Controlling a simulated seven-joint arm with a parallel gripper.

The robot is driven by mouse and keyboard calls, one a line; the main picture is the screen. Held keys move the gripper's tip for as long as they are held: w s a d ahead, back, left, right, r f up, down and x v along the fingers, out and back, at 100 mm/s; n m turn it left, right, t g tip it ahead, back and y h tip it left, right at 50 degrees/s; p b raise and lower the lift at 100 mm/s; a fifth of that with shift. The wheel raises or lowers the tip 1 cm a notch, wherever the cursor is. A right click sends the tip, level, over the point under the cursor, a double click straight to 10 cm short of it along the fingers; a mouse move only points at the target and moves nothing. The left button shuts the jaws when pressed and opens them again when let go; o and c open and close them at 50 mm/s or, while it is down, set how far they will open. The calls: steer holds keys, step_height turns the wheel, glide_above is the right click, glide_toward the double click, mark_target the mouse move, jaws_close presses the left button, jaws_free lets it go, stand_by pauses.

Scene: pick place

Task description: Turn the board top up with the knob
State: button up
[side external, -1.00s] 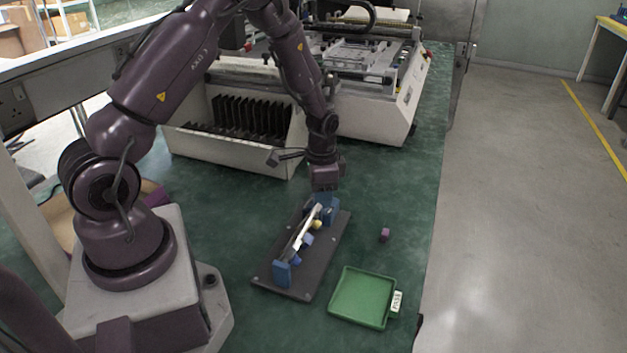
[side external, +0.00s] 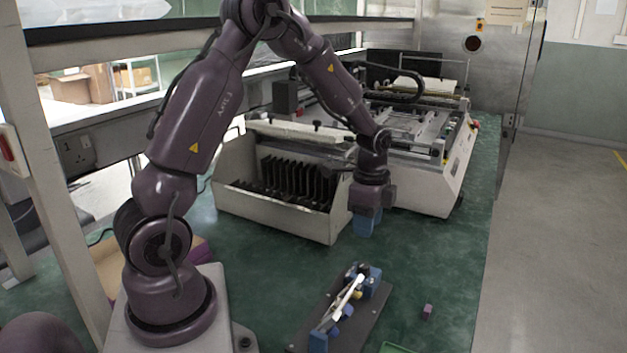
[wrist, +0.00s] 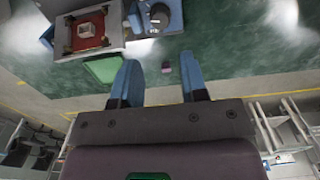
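In the side view the board (side external: 346,297) shows as a thin pale strip, nearly edge-on and tilted, held between blue end supports (side external: 318,342) on a dark base plate (side external: 370,318). A small dark part, perhaps the knob (side external: 364,269), sits at the far support. My gripper (side external: 366,224) hangs in the air above and beyond that far end, touching nothing. In the wrist view its blue fingers (wrist: 160,88) are apart with nothing between them. That view also shows a red square panel with a pale centre and a blue part with a dark round top; which face is up is unclear.
A small purple cube (side external: 427,311) lies right of the fixture. A green tray (wrist: 104,68) is mostly cut off in the side view. A slotted rack bin (side external: 280,195) and a large machine (side external: 430,150) stand behind.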

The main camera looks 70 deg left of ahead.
steer(key=s+d+r+n+t, duration=0.3)
steer(key=s+d+r+n, duration=0.7)
steer(key=s+r, duration=0.4)
steer(key=shift+s+d+r+t, duration=0.3)
steer(key=shift+d+r, duration=0.4)
steer(key=shift+r, duration=0.3)
